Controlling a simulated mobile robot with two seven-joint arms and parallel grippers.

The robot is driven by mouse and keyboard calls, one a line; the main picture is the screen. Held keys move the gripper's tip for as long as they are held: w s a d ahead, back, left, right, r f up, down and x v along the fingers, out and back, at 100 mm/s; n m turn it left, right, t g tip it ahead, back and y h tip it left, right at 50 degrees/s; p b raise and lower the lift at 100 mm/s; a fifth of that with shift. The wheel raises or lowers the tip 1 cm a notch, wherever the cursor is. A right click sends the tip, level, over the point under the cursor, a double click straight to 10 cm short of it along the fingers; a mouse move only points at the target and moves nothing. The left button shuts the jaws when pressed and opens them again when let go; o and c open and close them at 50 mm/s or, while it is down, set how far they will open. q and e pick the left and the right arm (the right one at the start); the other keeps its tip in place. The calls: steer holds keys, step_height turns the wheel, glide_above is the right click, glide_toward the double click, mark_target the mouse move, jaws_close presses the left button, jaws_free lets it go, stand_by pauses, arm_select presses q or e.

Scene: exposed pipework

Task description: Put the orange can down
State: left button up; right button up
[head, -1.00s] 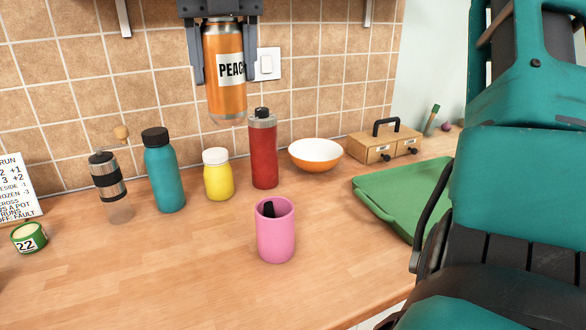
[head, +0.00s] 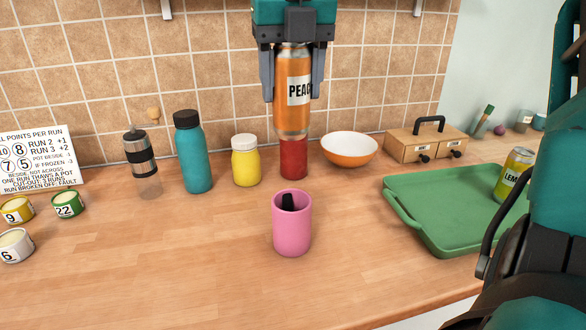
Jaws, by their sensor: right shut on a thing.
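The orange can (head: 294,110) with a "PEACH" label hangs upright in the head view, above the counter. My right gripper (head: 293,85) comes down from the top and is shut on the can, one finger on each side. The can hides the upper part of a red bottle (head: 293,160) behind it. Below and in front of the can stands a pink cup (head: 292,225) with a dark item in it. My left gripper is not in view.
A green tray (head: 440,222) with a yellow lemon can (head: 514,172) lies at the right. A bowl (head: 349,150), yellow jar (head: 245,162), teal bottle (head: 192,155) and grinder (head: 142,165) stand along the back. Bare counter (head: 170,255) lies front left.

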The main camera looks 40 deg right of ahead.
mark_target(291, 139)
step_height(291, 139, down, 8)
steer(key=shift+b, duration=0.35)
steer(key=shift+f, duration=0.55)
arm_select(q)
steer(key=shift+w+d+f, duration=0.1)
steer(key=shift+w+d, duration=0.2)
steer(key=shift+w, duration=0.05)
arm_select(e)
step_height(291, 139, down, 4)
arm_select(q)
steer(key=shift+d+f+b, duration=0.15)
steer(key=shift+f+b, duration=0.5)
steer(key=shift+b, duration=0.3)
arm_select(e)
steer(key=shift+f, duration=0.6)
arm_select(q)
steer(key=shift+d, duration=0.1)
